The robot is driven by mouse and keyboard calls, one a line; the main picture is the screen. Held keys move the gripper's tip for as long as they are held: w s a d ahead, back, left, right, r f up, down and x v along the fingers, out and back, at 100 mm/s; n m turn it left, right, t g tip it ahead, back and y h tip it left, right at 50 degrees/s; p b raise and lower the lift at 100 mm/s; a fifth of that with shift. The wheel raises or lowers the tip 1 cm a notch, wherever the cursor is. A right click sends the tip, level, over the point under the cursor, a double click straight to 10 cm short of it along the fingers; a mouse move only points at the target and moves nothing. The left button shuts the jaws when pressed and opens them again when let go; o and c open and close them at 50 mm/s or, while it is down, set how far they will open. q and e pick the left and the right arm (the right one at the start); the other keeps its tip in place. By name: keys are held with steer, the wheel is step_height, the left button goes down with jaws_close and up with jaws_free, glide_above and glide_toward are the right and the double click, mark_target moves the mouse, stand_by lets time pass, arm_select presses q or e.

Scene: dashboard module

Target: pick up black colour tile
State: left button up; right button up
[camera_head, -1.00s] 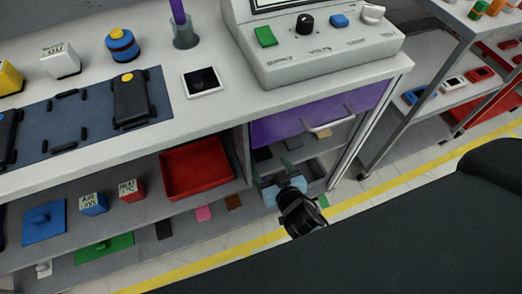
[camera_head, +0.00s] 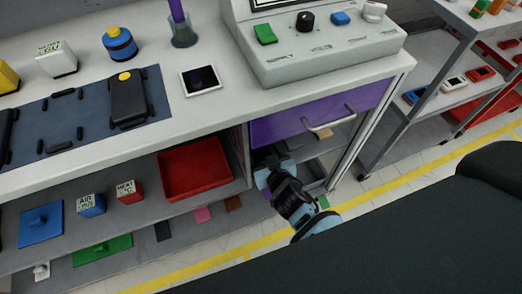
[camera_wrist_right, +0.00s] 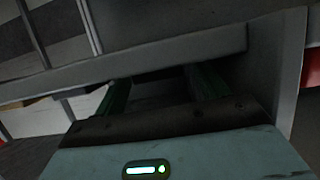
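My right gripper (camera_head: 266,168) is inside the open compartment under the purple drawer. In the right wrist view its two green fingers (camera_wrist_right: 160,84) are apart and reach under a grey shelf edge (camera_wrist_right: 130,70). The space between them is dark, and I cannot tell whether a tile lies there. Its fingertips are hidden or unclear in the head view, where the gripper covers part of the compartment. A flat black tile (camera_head: 162,231) lies on the lower shelf, left of the pink tile (camera_head: 202,214). My left gripper is not in view.
The purple drawer (camera_head: 290,117) with its handle (camera_head: 330,122) is above my right gripper. A red tray (camera_head: 195,168) stands on the shelf to its left. A green tile (camera_head: 102,248) and a brown tile (camera_head: 233,203) lie low down. A cart (camera_head: 430,125) stands at right.

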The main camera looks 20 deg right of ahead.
mark_target(264, 156)
steer(key=c, duration=1)
steer(key=shift+r, duration=0.1)
steer(key=shift+c, duration=0.2)
steer(key=shift+r+p, duration=0.35)
steer(key=shift+r, duration=0.3)
step_height(264, 156, up, 2)
steer(key=shift+r+p, duration=0.25)
steer(key=shift+p, duration=0.3)
steer(key=s+d+r+p, duration=0.1)
steer(key=s+d, duration=1)
steer(key=shift+s, duration=0.25)
